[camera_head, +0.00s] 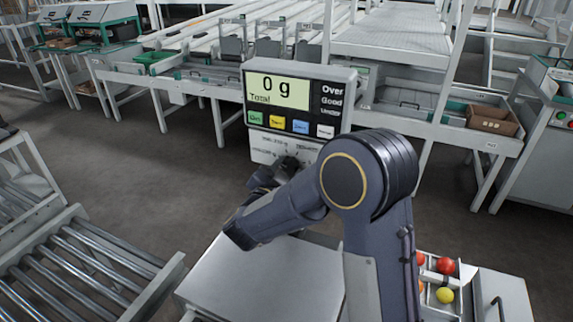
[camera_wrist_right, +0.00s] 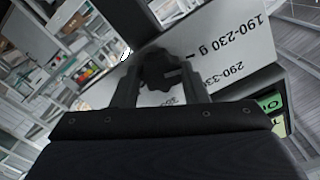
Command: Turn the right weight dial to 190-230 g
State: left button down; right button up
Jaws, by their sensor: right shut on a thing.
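The right weight dial is a dark lobed knob (camera_wrist_right: 158,70) on a pale panel (camera_wrist_right: 225,50), seen upside down in the right wrist view. Labels reading 190-230 g and 290-330 are printed beside it; others are partly covered. My right gripper (camera_wrist_right: 160,80) is shut on the knob, one finger on each side. Which label the knob points at I cannot tell. In the head view the right gripper (camera_head: 286,166) is at the panel under the display, and my arm and wrist hide part of the panel. My left gripper is out of view.
The display unit (camera_head: 300,100) reads 0 g Total, with coloured buttons below. A bare metal platform (camera_head: 250,275) lies under my right arm. A tray with red and yellow tomatoes (camera_head: 445,266) is at right. A roller conveyor (camera_head: 85,265) stands at left.

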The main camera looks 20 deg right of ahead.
jog(key=shift+f+n, duration=0.1)
jog(key=shift+n, duration=0.3)
jog(key=o, duration=1)
jog(key=v, duration=0.8)
jog(key=shift+w+d, duration=0.1)
